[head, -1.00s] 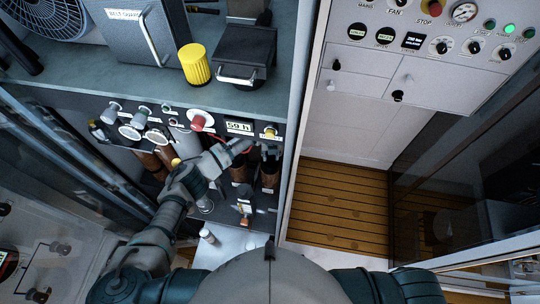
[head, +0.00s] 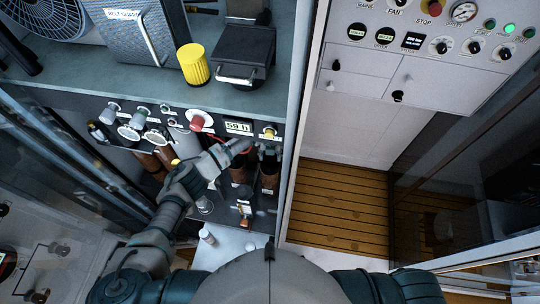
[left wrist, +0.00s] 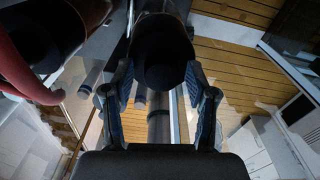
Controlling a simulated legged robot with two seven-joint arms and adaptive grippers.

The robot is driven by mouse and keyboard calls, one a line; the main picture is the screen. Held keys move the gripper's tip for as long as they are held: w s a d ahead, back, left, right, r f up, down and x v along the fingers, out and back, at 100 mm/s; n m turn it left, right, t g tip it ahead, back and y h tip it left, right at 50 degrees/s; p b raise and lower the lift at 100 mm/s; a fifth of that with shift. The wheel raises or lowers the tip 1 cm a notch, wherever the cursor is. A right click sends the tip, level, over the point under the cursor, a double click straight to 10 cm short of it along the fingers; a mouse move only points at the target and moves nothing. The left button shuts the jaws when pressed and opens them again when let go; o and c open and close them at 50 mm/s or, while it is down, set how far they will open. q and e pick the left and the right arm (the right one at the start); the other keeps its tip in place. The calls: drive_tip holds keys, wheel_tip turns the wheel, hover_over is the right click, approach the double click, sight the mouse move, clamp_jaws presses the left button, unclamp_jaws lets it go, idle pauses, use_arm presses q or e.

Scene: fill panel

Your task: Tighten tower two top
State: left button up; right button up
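I cannot read which is tower two. My left gripper (head: 240,146) is at the upper end of these towers, partly hiding them. In the left wrist view, a dark round cylinder end (left wrist: 165,60) sits between the two spread fingers of my left gripper (left wrist: 161,82). The fingers flank it closely; whether they press on it is not clear. My right gripper is out of view.
A red knob (head: 197,123), a small display (head: 238,127) and a yellow-topped knob (head: 269,133) sit close above the towers. A red hose (left wrist: 25,75) runs at the left of the wrist view. A yellow cylinder (head: 193,65) stands on the shelf. The wooden floor (head: 335,205) is clear.

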use_arm(q)
wheel_tip(320, 180, up, 12)
idle(0.7)
drive_tip(key=shift+w, duration=0.1)
